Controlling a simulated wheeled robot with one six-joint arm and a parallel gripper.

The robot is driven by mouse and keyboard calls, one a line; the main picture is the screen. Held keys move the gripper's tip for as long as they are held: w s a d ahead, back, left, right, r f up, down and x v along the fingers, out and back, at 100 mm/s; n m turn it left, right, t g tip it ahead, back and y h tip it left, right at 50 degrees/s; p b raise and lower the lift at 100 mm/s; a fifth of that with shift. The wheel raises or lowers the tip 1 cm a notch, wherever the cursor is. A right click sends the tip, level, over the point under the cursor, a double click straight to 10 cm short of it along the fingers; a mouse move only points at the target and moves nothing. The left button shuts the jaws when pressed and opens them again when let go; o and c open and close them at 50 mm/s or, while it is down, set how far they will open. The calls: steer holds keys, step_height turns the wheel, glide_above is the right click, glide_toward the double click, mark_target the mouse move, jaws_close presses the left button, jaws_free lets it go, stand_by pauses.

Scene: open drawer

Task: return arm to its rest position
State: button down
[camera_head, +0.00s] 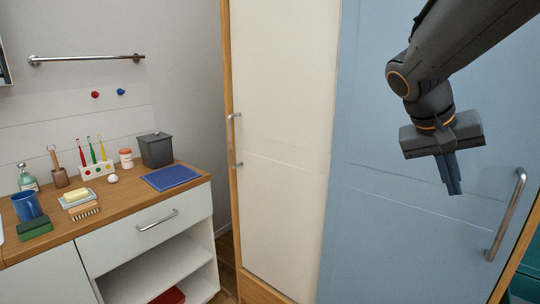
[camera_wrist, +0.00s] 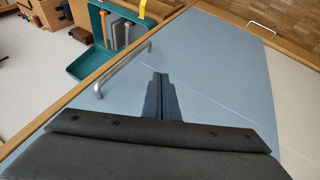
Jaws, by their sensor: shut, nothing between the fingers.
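My gripper (camera_head: 453,190) hangs at the right of the head view, pointing down in front of the blue cabinet door (camera_head: 385,200). Its fingers are together and hold nothing. In the wrist view my gripper (camera_wrist: 159,80) also shows shut, over the blue door (camera_wrist: 215,70). The arm reaches in from the upper right. The gripper is apart from the blue door's metal handle (camera_head: 507,214), which is to its right in the head view; the handle also shows in the wrist view (camera_wrist: 123,68).
A white door (camera_head: 280,120) with a handle stands left of the blue one. A wooden counter (camera_head: 130,197) at left carries toothbrushes, a blue mug (camera_head: 27,206), a grey bin (camera_head: 156,149) and a blue cloth (camera_head: 171,177). Its drawer (camera_head: 150,222) looks closed.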

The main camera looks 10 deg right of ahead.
steer(key=s+a+f+n+y, duration=0.2)
steer(key=a+f+n+y, duration=0.1)
steer(key=a+f, duration=0.8)
steer(key=s+a+f+n+y, duration=0.2)
steer(key=a+f+n+y, duration=0.1)
steer(key=a+f, duration=0.8)
steer(key=shift+s+a+n+g+y, duration=0.2)
steer(key=shift+n+g+y, duration=0.1)
steer(key=shift+n, duration=0.3)
steer(key=shift+d+f, duration=0.1)
steer(key=shift+d, duration=0.05)
